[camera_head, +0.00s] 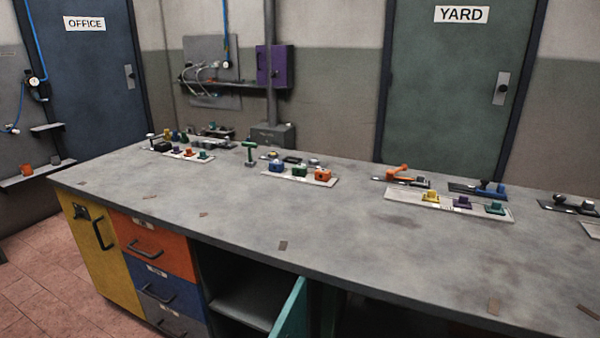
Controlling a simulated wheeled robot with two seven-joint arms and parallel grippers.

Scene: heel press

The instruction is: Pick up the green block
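A green block (299,171) sits on a pale tray (270,174) in the middle of the workbench. A blue block (277,166) is on its left and an orange block (322,174) on its right. A teal-green block (495,208) sits at the right end of another pale tray (410,200), beside a purple block (461,202) and a yellow block (431,196). A third, small teal-green block (203,155) is on the far left tray. Neither of my grippers is in view.
The grey workbench (350,235) is mostly clear in front of the trays. A green T-shaped upright (250,152) and several lever devices, one with an orange handle (398,173), stand behind or beside them. A teal cabinet door (292,312) stands open below the front edge.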

